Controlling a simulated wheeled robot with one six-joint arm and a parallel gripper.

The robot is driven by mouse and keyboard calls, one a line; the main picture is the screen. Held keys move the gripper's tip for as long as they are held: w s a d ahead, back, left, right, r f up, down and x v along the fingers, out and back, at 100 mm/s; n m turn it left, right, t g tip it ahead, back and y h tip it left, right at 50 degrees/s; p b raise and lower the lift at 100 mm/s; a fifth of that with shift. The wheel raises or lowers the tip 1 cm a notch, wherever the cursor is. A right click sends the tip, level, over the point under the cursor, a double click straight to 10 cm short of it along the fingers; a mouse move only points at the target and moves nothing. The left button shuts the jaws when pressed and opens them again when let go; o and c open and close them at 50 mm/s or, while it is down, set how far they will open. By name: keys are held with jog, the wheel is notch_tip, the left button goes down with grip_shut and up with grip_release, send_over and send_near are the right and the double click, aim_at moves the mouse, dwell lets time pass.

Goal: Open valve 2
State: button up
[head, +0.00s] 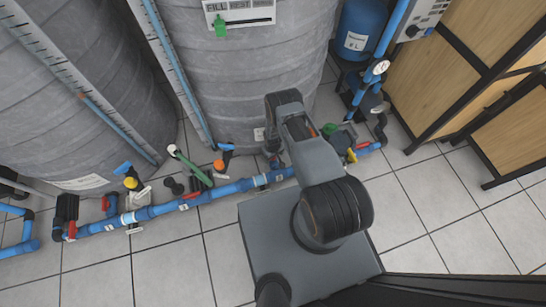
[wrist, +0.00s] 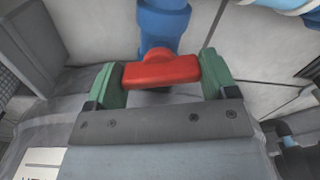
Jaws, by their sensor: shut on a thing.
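In the wrist view, my gripper (wrist: 161,78) has its two green fingers on either end of a red valve handle (wrist: 160,72). The handle lies crosswise in front of a blue pipe (wrist: 163,22). No number for this valve can be read, so I cannot tell from a label that it is valve 2. In the head view my arm reaches down to the pipe run near the foot of the middle grey tank (head: 240,85); my arm hides most of the gripper and the held handle there.
A blue pipe run (head: 160,209) with several red-handled valves (head: 188,195) crosses the tiled floor. Another grey tank (head: 60,100) stands left. A blue vessel (head: 358,30) and wooden panels (head: 440,60) stand right. Open floor (head: 440,215) lies at the lower right.

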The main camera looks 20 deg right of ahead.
jog(key=n+b, duration=0.2)
jog(key=n, duration=0.1)
jog(key=shift+f+n, duration=0.1)
jog(key=shift+n, duration=0.3)
jog(key=n+b, duration=0.1)
jog(key=n, duration=0.2)
jog(key=shift+n+b, duration=0.3)
jog(key=shift+b, duration=0.05)
jog(key=n+b, duration=0.1)
jog(key=n, duration=0.2)
jog(key=shift+n, duration=0.3)
jog(key=shift+n+b, duration=0.65)
jog(key=shift+n, duration=1.05)
jog(key=o, duration=0.8)
jog(key=shift+o, duration=0.2)
jog(key=shift+r, duration=0.2)
notch_tip(320, 180, up, 14)
jog(key=p, duration=0.6)
jog(key=shift+f, duration=0.15)
